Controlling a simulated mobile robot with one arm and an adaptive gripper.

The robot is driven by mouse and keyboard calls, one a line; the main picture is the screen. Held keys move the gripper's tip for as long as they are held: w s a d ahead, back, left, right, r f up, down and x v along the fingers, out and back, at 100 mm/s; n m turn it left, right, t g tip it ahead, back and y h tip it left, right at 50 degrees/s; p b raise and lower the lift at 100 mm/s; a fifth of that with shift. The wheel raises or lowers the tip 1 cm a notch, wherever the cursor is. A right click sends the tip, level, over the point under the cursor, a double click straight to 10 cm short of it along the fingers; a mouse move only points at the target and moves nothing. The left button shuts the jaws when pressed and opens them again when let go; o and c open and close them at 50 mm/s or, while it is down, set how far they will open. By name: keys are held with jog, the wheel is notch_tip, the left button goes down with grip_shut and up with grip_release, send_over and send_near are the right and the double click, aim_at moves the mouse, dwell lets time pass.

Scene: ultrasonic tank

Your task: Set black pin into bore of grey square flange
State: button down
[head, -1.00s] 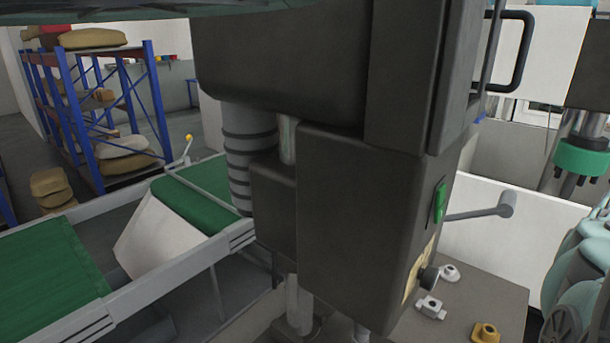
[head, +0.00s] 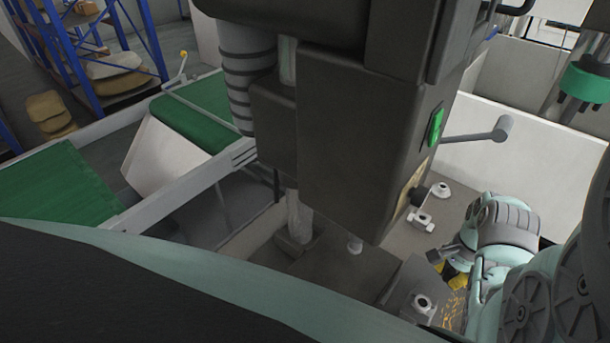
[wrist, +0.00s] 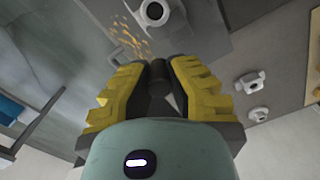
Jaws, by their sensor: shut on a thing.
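My gripper (wrist: 156,78) is shut on the black pin (wrist: 157,73), which sticks out between the yellow fingertips in the wrist view. In the head view my gripper (head: 452,270) is above the bench at the lower right, and I cannot clearly make out the pin there. A light grey flange (head: 422,303) with a dark bore, seemingly the square one, sits on a dark plate in front of it. This flange also shows at the top of the wrist view (wrist: 155,12), beyond the fingertips. The pin is apart from its bore.
Two other light flanges, one squarish (head: 420,220) and one round (head: 441,190), stand on the bench behind. Brown shavings (head: 453,307) lie beside the dark plate. A large dark machine housing (head: 365,150) with a grey lever (head: 478,134) rises to the left.

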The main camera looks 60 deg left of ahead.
aim_at(422, 303)
jog(key=shift+s+a+f+b, duration=0.1)
jog(key=shift+s+f+b, duration=0.55)
jog(key=shift+f, duration=0.55)
jog(key=shift+s+a+f+b, duration=0.1)
jog(key=shift+s+f+b, duration=0.55)
jog(key=shift+f, duration=0.6)
jog(key=shift+s+a+f+b, duration=0.1)
jog(key=shift+s+f+b, duration=0.55)
jog(key=shift+f, duration=0.55)
jog(key=shift+r, duration=0.1)
jog(key=shift+f+b, duration=0.5)
jog(key=shift+b, duration=0.1)
jog(key=shift+c, duration=2.2)
grip_release()
jog(key=shift+r, duration=0.1)
